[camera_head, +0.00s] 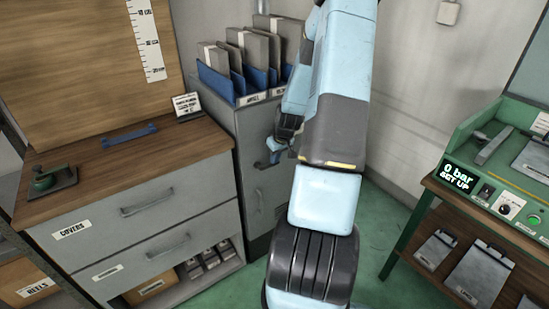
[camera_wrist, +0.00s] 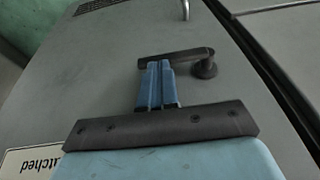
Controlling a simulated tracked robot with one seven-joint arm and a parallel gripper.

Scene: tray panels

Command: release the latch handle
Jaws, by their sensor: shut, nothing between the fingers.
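The latch handle (camera_wrist: 185,54) is a dark lever on a grey cabinet face in the wrist view, with its round pivot (camera_wrist: 205,68) at the right end. My gripper (camera_wrist: 159,65) has two blue fingers, shut together with nothing between them. The fingertips overlap the lever's left part in the picture; I cannot tell whether they touch it.
A label ending in "tched" (camera_wrist: 32,160) is on the cabinet face. A metal pull (camera_wrist: 185,10) shows at the top. In the head view a drawer unit (camera_head: 150,205) stands left, and a green workbench (camera_head: 465,160) with a "0 bar SET UP" display stands right. Green floor lies between.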

